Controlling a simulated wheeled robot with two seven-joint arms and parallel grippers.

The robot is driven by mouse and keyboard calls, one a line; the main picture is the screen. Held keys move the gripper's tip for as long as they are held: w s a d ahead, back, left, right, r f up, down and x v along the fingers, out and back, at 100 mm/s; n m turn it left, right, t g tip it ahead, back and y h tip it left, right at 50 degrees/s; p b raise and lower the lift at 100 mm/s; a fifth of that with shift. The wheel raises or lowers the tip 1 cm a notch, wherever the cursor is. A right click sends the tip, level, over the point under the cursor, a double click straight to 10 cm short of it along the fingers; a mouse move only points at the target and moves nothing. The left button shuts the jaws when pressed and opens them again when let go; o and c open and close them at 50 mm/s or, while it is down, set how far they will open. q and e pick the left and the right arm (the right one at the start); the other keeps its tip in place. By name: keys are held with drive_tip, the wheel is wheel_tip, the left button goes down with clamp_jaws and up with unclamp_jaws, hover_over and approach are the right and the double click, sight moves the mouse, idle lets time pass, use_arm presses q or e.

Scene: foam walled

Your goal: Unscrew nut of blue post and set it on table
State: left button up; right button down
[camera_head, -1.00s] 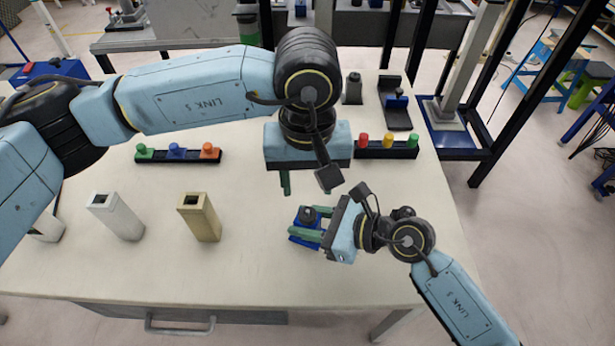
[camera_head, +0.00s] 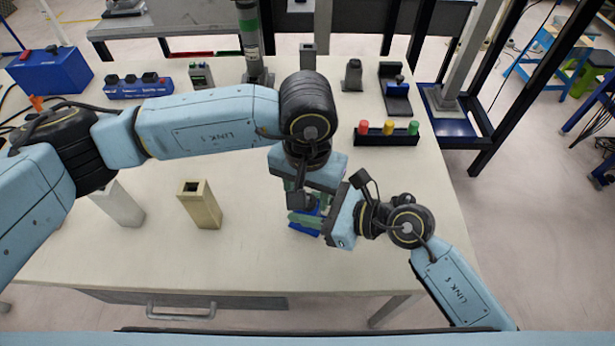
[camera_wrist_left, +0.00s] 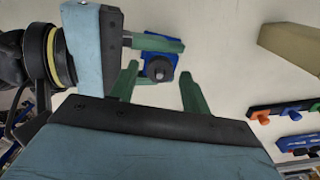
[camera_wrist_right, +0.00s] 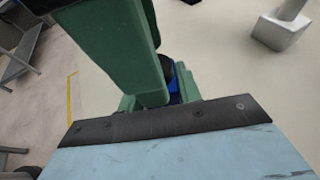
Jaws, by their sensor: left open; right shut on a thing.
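The blue post (camera_head: 304,231) stands on the table near its front middle, mostly covered by my grippers in the head view. Its dark nut (camera_wrist_left: 159,69) sits on top of the blue post (camera_wrist_left: 154,44), seen from above in the left wrist view. My left gripper (camera_wrist_left: 158,72) is open and points down, with one green finger on each side of the nut. My right gripper (camera_head: 307,220) comes in from the right, low down, shut on the blue post. In the right wrist view green fingers hide most of the post (camera_wrist_right: 185,85).
A tan hollow block (camera_head: 203,210) and a white hollow block (camera_head: 121,206) stand left of the post. A rack with red, yellow and green pegs (camera_head: 386,138) and a black bracket (camera_head: 397,98) lie behind right. The front table strip is clear.

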use_arm(q)
drive_tip(key=shift+f, duration=0.4)
drive_tip(key=c, duration=1)
drive_tip(key=shift+n, duration=1.7)
drive_tip(key=o, duration=1.1)
drive_tip(key=shift+r, duration=0.1)
